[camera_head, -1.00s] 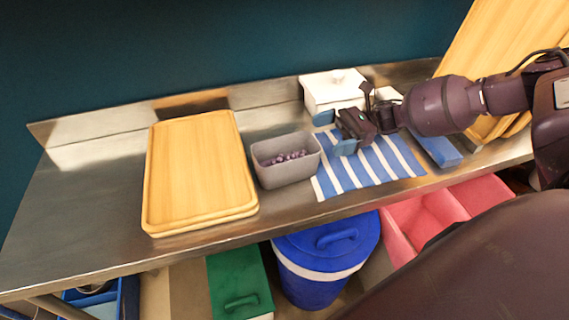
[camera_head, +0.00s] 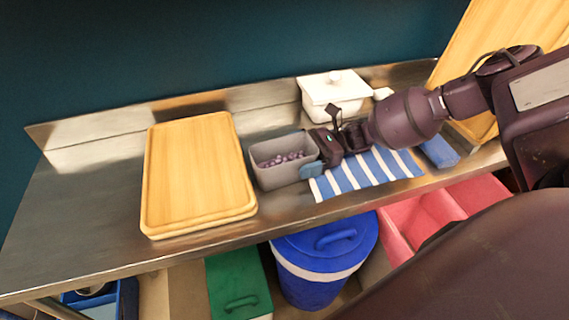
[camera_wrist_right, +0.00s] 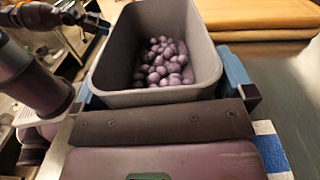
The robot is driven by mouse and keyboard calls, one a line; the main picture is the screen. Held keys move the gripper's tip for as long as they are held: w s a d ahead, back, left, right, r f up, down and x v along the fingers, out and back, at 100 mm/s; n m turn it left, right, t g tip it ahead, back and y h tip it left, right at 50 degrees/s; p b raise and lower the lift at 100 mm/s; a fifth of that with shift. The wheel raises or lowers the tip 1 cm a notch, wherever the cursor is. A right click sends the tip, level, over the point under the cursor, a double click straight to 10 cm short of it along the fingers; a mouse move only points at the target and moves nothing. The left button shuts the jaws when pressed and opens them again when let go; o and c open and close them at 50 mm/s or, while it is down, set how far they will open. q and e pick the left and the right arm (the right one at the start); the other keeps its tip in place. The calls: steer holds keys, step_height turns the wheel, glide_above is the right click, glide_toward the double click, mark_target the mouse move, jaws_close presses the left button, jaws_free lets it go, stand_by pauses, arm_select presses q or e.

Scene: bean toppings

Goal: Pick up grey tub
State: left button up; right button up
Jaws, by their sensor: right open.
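The grey tub (camera_head: 283,176) stands upright on the metal counter, right of the wooden boards, with purple beans (camera_head: 281,159) inside. It fills the upper middle of the right wrist view (camera_wrist_right: 140,97). My right gripper (camera_head: 309,153) is open at the tub's right end. In the wrist view its blue fingers stand on either side of the tub, partly hidden by it; I cannot tell whether they touch it. A dark arm part, apparently my left gripper (camera_wrist_right: 85,19), shows small at the wrist view's upper left; its jaws are unclear.
Stacked wooden boards (camera_head: 195,175) lie left of the tub. A blue-and-white striped cloth (camera_head: 365,174) lies right of it, under my right arm. A white lidded pot (camera_head: 336,92) stands behind. A blue bin (camera_head: 320,268) stands below the counter's front edge. The counter's left end is clear.

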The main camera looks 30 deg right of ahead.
steer(key=shift+a, duration=0.1)
steer(key=c, duration=0.8)
steer(key=shift+o, duration=0.2)
